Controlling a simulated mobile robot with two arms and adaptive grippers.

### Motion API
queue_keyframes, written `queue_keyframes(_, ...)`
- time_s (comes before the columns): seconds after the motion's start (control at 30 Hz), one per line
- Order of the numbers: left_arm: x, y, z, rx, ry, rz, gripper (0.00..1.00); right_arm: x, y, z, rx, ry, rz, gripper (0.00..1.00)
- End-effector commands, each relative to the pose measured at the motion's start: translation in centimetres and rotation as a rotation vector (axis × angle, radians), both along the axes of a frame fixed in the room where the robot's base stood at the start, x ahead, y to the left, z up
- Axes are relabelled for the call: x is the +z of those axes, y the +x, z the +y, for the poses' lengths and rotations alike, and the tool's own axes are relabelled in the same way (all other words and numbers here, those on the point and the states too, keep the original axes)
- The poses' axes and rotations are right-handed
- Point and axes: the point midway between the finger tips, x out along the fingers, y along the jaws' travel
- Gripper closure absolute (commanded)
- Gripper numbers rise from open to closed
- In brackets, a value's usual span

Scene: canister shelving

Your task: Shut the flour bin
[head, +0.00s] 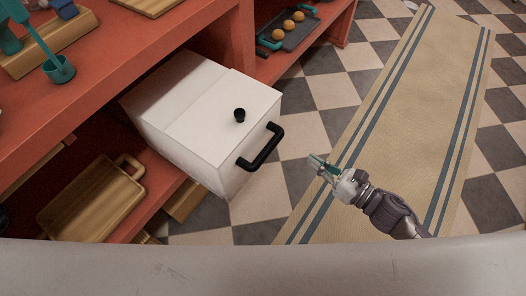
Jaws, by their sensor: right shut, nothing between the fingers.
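The flour bin (205,118) is a white box on the lower level of the red shelving, at the middle left of the head view. It sticks out past the shelf's front edge. A black bar handle (262,148) is on its front face, and a small black knob (239,115) is on its top. My right gripper (314,160) is shut and empty, to the right of the bin's handle and apart from it. My left gripper is not in view.
A wooden board (95,200) lies on the shelf left of the bin. A dark tray (290,35) with orange-brown buns stands on the shelf beyond. A beige striped rug (400,110) covers the checkered floor on the right. The space before the bin is clear.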

Motion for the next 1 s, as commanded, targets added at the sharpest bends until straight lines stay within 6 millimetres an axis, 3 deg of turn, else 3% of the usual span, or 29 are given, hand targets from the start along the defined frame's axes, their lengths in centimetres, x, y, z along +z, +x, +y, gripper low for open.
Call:
queue_keyframes(0.1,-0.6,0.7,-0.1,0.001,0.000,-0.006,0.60,1.6,-1.5,1.8,0.099,-0.083,-0.174,1.00)
queue_keyframes(0.27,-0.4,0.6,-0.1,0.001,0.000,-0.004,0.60,2.6,-1.5,2.9,0.127,-0.108,-0.234,1.00)
queue_keyframes(0.8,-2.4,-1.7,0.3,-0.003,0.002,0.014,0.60,2.7,4.7,11.2,0.122,-0.106,-0.229,1.00)
queue_keyframes(1.0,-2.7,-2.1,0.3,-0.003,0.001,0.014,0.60,2.6,6.0,13.1,0.122,-0.105,-0.227,1.00)
